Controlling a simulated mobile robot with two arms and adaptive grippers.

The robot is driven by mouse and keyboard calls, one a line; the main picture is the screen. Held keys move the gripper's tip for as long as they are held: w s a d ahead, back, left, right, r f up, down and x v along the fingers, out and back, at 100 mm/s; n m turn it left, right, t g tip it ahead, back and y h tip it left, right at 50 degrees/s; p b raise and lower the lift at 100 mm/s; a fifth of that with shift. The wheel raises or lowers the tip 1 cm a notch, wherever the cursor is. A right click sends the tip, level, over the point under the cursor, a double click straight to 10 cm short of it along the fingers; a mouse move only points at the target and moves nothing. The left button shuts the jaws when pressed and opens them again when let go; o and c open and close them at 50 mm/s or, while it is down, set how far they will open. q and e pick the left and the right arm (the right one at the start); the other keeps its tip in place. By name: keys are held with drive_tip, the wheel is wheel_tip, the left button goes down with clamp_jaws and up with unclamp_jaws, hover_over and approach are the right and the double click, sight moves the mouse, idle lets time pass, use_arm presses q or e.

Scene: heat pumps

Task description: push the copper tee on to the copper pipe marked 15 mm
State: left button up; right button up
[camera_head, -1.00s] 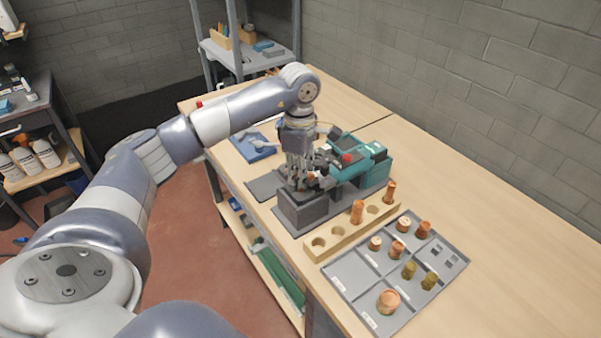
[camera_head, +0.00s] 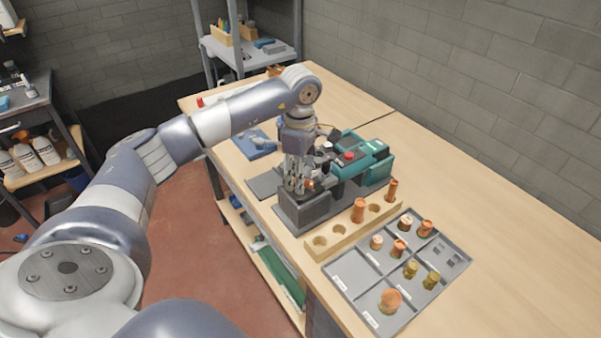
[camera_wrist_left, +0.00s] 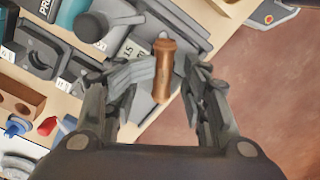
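A copper piece (camera_wrist_left: 163,72) with a collar at its upper end stands out between my left gripper's fingers in the left wrist view. It lies beside a label reading 15 on the grey holder (camera_wrist_left: 137,53). I cannot tell how much of it is tee and how much is pipe. My left gripper (camera_wrist_left: 163,88) has its fingers spread on either side of this piece, with gaps showing. In the head view my left gripper (camera_head: 298,188) points down over the grey holder (camera_head: 303,213), with a bit of copper (camera_head: 309,185) at its tips. My right gripper is not visible.
A teal tool (camera_head: 367,165) with a red knob stands close behind the gripper. A wooden block (camera_head: 342,234) with upright copper pieces and a grey compartment tray (camera_head: 343,282) with fittings lie to the right. The bench's far right (camera_head: 500,215) is clear.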

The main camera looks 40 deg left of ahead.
use_arm(q)
drive_tip(key=shift+s+r, duration=0.1)
drive_tip(key=shift+r, duration=0.05)
wheel_tip(320, 180, up, 12)
idle(0.5)
